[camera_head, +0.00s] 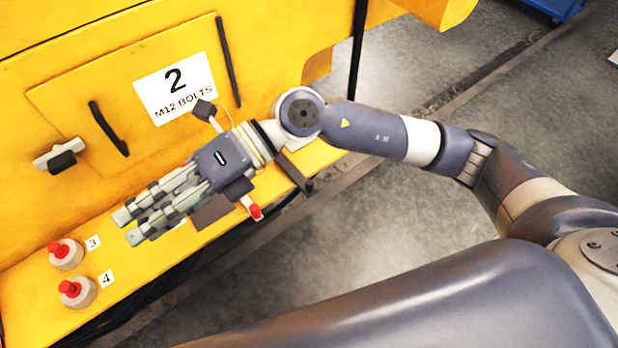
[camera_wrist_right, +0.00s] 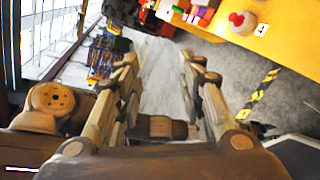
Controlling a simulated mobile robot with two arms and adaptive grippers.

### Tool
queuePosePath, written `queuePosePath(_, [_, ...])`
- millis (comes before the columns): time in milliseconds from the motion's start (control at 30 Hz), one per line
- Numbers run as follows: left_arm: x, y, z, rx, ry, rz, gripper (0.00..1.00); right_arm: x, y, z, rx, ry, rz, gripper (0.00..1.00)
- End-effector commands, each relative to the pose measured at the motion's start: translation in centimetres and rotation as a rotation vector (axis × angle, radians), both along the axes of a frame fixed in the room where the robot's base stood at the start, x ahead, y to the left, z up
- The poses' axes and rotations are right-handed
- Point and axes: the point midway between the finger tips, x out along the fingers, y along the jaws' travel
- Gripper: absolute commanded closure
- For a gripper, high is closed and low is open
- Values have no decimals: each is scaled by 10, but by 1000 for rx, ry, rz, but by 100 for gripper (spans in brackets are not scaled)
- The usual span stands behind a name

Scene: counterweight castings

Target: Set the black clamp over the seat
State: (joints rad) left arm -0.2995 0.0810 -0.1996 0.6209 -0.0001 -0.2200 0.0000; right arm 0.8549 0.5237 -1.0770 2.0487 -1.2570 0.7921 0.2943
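My right gripper (camera_head: 129,232) reaches in from the right, over the yellow ledge. In the right wrist view its two fingers (camera_wrist_right: 158,68) stand apart with nothing between them. A black piece (camera_head: 62,161) on a pale bar sticks out of the yellow panel at the left. Another dark bar (camera_head: 303,184) lies at the ledge's right end. I cannot tell which, if either, is the black clamp. I cannot make out the seat for certain; part of the ledge is hidden under my gripper. My left gripper is not in view.
Grey pieces with red knobs stand by labels 3 (camera_head: 66,253) and 4 (camera_head: 77,292); one shows in the right wrist view (camera_wrist_right: 240,20). A red-tipped part (camera_head: 255,211) is beside my gripper. The yellow panel bears a "2 M12 BOLTS" sign (camera_head: 176,88) and black handles.

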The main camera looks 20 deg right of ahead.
Motion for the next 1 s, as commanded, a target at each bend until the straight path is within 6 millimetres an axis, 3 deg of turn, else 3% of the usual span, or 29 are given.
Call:
queuePosePath(100, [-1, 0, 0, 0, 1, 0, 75, 21, -45, -63, -350, -178, 79, 64])
queuePosePath(200, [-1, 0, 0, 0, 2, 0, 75, 51, -102, -102, -651, -290, 107, 64])
queuePosePath(300, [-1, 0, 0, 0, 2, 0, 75, 84, -162, -119, -914, -363, 101, 64])
queuePosePath(400, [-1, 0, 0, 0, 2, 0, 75, 108, -211, -120, -1112, -400, 79, 64])
queuePosePath(500, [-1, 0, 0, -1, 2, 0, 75, 121, -242, -117, -1232, -417, 60, 64])
queuePosePath(600, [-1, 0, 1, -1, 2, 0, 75, 126, -254, -116, -1281, -420, 53, 64])
queuePosePath(733, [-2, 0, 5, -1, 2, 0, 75, 126, -256, -127, -1287, -418, 54, 64])
queuePosePath(1000, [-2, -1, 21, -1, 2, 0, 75, 125, -255, -177, -1285, -415, 55, 64])
